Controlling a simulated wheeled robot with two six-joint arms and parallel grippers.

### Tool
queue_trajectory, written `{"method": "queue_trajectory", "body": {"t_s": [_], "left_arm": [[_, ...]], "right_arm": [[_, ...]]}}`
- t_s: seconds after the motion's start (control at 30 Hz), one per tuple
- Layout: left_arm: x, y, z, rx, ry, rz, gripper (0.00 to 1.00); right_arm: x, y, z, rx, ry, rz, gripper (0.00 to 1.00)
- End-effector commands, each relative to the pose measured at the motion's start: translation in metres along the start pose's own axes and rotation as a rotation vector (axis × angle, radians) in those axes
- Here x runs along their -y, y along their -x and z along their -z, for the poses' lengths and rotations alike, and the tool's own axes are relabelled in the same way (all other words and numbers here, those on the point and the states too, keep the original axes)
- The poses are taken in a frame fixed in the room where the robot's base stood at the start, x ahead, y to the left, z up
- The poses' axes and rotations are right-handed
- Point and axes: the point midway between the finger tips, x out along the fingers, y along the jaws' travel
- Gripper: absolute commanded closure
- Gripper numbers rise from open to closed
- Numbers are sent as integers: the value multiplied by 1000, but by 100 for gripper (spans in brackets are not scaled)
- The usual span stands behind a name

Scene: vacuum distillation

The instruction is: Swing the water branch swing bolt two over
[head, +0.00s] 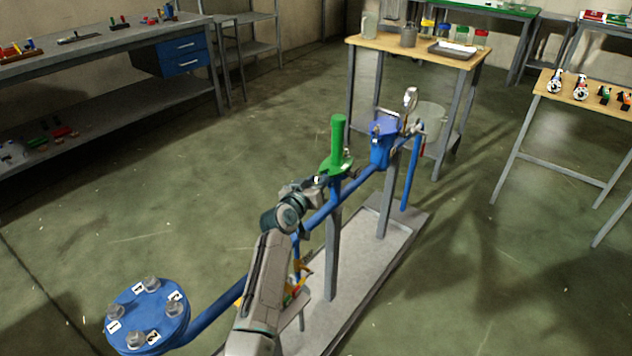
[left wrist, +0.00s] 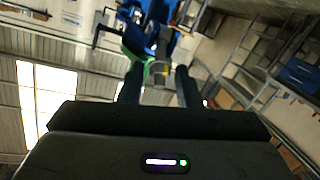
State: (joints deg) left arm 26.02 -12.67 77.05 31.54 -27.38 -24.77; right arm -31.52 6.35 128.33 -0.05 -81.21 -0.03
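The blue pipe line (head: 345,192) runs from the front left to the back right on a stand. A blue housing (head: 383,148) with small metal fittings on it stands toward its far end. I cannot tell which small fitting is swing bolt two. My left gripper (head: 318,183) is at the pipe, just in front of the green handle (head: 338,140). In the left wrist view the two fingers (left wrist: 158,72) are apart, with blue and green parts beyond them and nothing clearly held. My right gripper is not in view.
A pressure gauge (head: 411,98) stands above the pipe's far end. The grey base plate (head: 375,262) lies under the line. Benches stand around, with clear floor between.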

Motion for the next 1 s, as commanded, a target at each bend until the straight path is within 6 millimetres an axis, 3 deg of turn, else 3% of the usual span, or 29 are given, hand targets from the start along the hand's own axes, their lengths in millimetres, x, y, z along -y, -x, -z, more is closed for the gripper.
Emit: {"method": "queue_trajectory", "body": {"t_s": [0.37, 0.8, 1.0], "left_arm": [[0, 6, 0, 0, 0, 0, 70], [0, 82, -1, 0, -1, 1, 70], [0, 103, 0, 0, 0, 0, 70]], "right_arm": [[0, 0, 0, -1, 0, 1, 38], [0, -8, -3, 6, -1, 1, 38], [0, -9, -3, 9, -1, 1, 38]]}}
